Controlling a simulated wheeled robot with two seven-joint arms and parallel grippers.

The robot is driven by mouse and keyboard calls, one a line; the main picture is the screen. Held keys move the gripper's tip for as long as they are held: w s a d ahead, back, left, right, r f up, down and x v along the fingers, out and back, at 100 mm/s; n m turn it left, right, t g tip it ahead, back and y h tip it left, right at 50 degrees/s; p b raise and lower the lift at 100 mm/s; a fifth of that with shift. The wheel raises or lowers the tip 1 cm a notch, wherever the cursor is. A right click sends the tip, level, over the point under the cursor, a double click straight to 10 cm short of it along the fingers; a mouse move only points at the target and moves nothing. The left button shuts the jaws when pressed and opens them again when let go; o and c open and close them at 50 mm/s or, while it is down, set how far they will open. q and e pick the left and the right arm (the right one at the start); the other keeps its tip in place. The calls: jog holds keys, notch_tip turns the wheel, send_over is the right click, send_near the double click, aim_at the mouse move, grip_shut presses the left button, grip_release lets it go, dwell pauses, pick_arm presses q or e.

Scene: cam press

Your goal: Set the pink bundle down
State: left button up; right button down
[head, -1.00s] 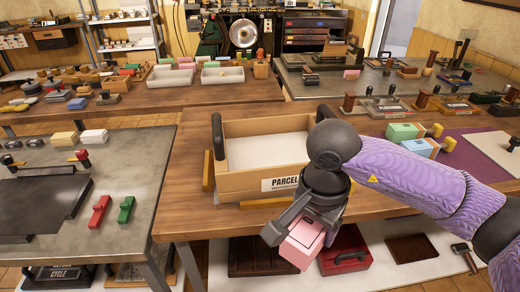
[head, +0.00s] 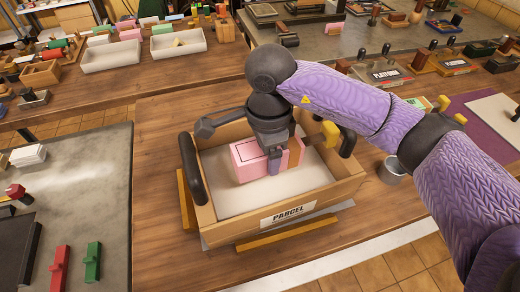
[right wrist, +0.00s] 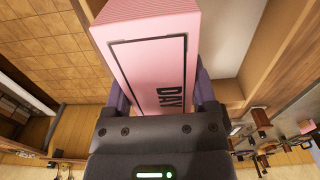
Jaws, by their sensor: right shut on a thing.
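The pink bundle (head: 246,163) is a pink block with a dark outlined panel. In the right wrist view the bundle (right wrist: 150,60) shows the lettering "DAY". My right gripper (head: 273,157) is shut on it, one finger on each side, and points down into the wooden parcel crate (head: 337,199). The bundle is inside the crate's outline, over its pale floor (head: 230,198). I cannot tell whether its underside touches that floor. My left gripper is not in view.
The crate has dark handles at its left (head: 191,168) and right sides, and yellow strips (head: 286,234) lie along its edges. A metal cup (head: 391,170) stands to its right. Pale trays (head: 115,55) stand on the table behind. The wooden tabletop left of the crate is clear.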

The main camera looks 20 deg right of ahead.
aim_at(267, 191)
jog(key=f, duration=0.3)
jog(key=f+b, duration=0.1)
jog(key=f, duration=0.5)
jog(key=shift+s+f, duration=0.2)
jog(key=shift+s, duration=0.1)
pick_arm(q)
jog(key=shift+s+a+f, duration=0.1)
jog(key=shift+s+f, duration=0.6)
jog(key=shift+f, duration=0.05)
pick_arm(e)
jog(key=shift+r, duration=0.1)
jog(key=shift+b, duration=0.35)
grip_release()
notch_tip(267, 191, up, 11)
jog(key=shift+r+p, duration=0.15)
jog(key=shift+p, duration=0.9)
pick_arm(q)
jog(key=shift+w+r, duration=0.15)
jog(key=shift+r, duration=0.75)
pick_arm(e)
jog(key=shift+r, duration=0.35)
